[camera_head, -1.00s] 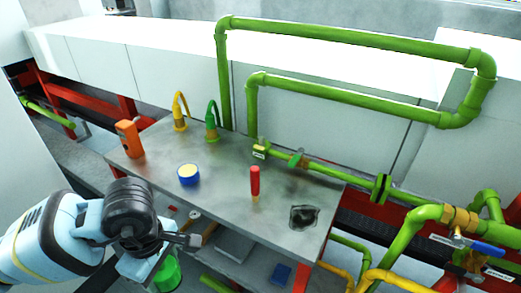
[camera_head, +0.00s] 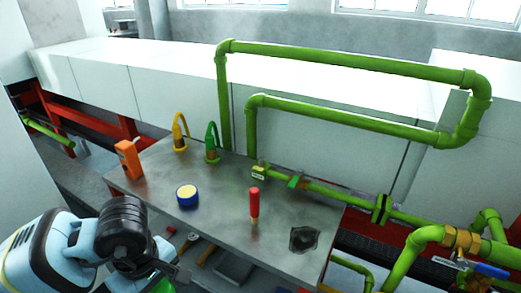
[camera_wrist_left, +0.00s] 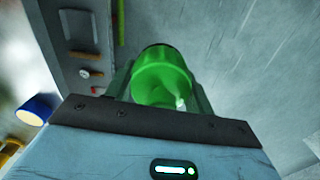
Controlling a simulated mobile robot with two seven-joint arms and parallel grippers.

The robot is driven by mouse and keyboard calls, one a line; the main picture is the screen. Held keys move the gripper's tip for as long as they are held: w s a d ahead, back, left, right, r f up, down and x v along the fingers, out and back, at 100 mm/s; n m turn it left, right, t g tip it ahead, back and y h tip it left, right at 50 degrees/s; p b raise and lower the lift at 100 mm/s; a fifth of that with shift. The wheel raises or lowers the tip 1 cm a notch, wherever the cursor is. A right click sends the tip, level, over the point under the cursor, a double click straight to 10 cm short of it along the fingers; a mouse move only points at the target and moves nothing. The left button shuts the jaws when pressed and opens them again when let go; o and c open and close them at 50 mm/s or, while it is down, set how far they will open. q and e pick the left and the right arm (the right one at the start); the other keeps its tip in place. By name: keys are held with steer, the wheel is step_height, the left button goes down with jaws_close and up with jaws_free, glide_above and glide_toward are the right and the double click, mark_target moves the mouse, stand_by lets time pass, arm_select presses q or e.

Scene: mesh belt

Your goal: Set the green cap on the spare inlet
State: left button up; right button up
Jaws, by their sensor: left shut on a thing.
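The green cap (camera_wrist_left: 162,72) is a round, hollow cup between the fingers of my left gripper (camera_wrist_left: 160,85) in the left wrist view. The gripper is shut on it. In the head view my left gripper (camera_head: 168,277) is at the bottom edge, in front of the metal table, and only a sliver of the cap (camera_head: 163,287) shows. A green curved hose (camera_head: 212,140) and a yellow one (camera_head: 180,130) stand at the table's back left. I cannot tell which fitting is the spare inlet. My right gripper is not in view.
On the metal table (camera_head: 218,215) are an orange device (camera_head: 129,159), a blue-and-yellow round tin (camera_head: 187,194), a red-handled tool (camera_head: 254,203) and a dark patch (camera_head: 304,238). Green pipes (camera_head: 345,121) run behind and right. Tools lie on a lower shelf.

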arm_select(q)
steer(key=m, duration=0.4)
steer(key=a+r+m, duration=0.1)
steer(key=shift+w+r+m, duration=0.1)
steer(key=shift+w+m, duration=0.2)
steer(key=shift+m, duration=0.1)
steer(key=m, duration=0.4)
steer(key=r+m, duration=0.1)
steer(key=shift+w+a+m, duration=0.15)
steer(key=shift+a+m, duration=0.2)
steer(key=shift+m, duration=0.05)
